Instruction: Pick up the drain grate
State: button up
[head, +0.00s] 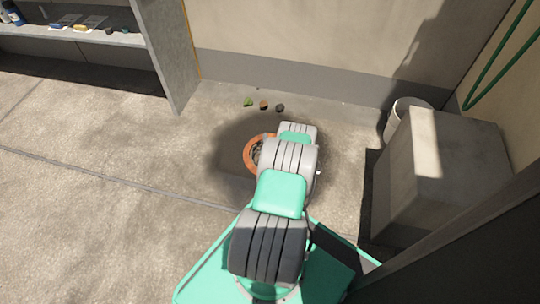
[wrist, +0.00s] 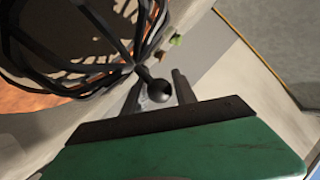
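The drain grate (wrist: 70,65) is a black wire dome with a round dark knob (wrist: 160,91) on a short stem, at the upper left of the wrist view. An orange ring (wrist: 30,99) shows behind its wires. My gripper (wrist: 158,79) has its two fingers apart, one on each side of the knob. A narrow gap seems to show between knob and fingers, so it looks open. In the head view the orange ring (head: 249,154) lies on the floor, its right part covered by my arm. My fingers are hidden there.
Several small bits of debris (head: 264,105) lie near the back wall. A concrete block (head: 440,170) and a pale bucket (head: 403,112) stand at the right. A shelf (head: 70,35) with small items stands at the upper left. The floor on the left is clear.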

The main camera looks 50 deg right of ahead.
jog(key=shift+w+d+f, duration=0.3)
jog(key=shift+w+d, duration=0.15)
jog(key=shift+w, duration=0.05)
grip_shut()
dwell(0.9)
jog(key=shift+r, duration=0.1)
